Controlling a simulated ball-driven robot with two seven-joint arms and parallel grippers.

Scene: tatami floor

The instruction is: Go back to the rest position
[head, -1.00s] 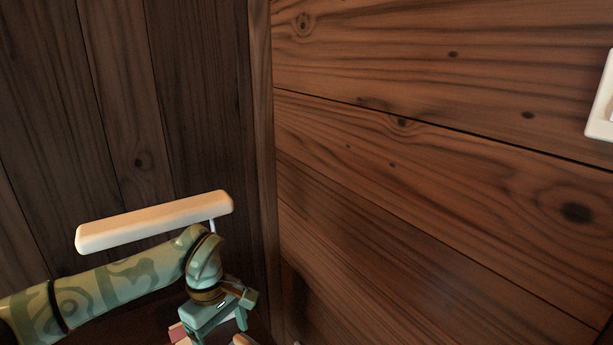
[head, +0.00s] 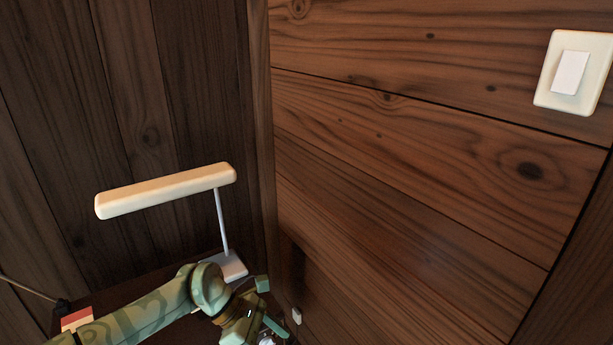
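My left arm comes in from the lower left, with green patterned links. My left gripper (head: 272,327) is at the bottom edge, in front of the dark surface that bears a desk lamp. Its fingers are small and partly cut off, so I cannot tell whether it is open or shut, or whether it holds anything. My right gripper is not in view.
The lamp (head: 165,190) has a long cream head, a thin post and a pale base, close behind my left arm. A red and white object (head: 76,319) sits at lower left. Wooden walls meet in a corner; a light switch (head: 570,74) is at upper right.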

